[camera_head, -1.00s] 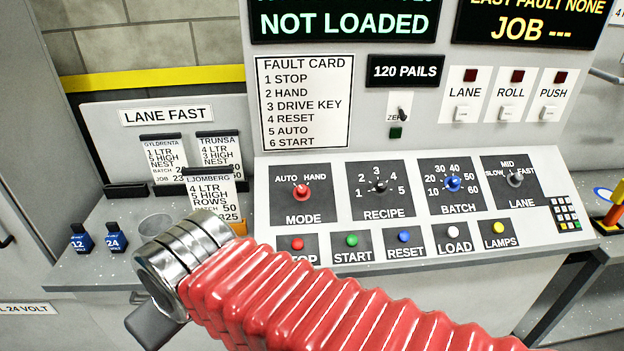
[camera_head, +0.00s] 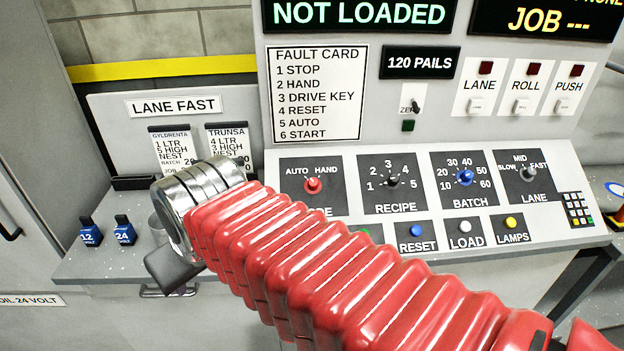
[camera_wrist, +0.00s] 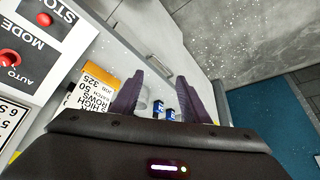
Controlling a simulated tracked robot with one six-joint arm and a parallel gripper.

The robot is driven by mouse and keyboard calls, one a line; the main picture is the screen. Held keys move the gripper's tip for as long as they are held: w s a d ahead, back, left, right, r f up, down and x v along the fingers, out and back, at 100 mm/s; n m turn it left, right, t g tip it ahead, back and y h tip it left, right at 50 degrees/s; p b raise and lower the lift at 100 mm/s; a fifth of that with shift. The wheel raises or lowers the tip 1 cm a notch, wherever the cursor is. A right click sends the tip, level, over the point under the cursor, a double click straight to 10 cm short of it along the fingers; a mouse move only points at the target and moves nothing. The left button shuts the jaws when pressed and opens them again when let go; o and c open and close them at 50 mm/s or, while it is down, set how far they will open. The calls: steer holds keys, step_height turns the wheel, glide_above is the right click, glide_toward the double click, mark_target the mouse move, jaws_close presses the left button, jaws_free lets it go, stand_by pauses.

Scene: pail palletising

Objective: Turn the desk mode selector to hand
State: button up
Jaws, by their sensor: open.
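The mode selector (camera_head: 313,185) is a red knob on a black plate, with AUTO printed at its upper left and HAND at its upper right. Its pointer direction is too small to tell. My red-sleeved arm covers part of the MODE label below it. The selector also shows at the left edge of the wrist view (camera_wrist: 10,57). My gripper (camera_wrist: 158,76) is open, its two dark fingers apart with nothing held between them. In the head view its fingers are hidden; the silver wrist is left of and below the selector, apart from it.
The recipe (camera_head: 392,181), batch (camera_head: 465,177) and lane (camera_head: 528,174) selectors stand right of the mode plate. Buttons, including the blue reset (camera_head: 416,231), line the front below. An orange-edged card (camera_wrist: 98,88) and two blue 12 and 24 volt items (camera_head: 105,232) are to the left.

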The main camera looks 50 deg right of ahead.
steer(key=w+d+r+m+h, duration=0.1)
steer(key=w+d+r+m, duration=0.15)
steer(key=d, duration=0.55)
step_height(320, 180, up, 4)
steer(key=m+g+h, duration=0.2)
steer(key=m+g, duration=0.1)
steer(key=m, duration=0.1)
glide_above(313, 181)
steer(key=s+a, duration=0.4)
steer(key=a, duration=0.1)
steer(key=shift+w+d, duration=0.15)
steer(key=shift+d, duration=0.05)
steer(key=shift+f, duration=0.1)
steer(key=x, duration=1.3)
steer(key=shift+w+d+f, duration=0.15)
steer(key=shift+w+f, duration=0.1)
steer(key=shift+c, duration=0.2)
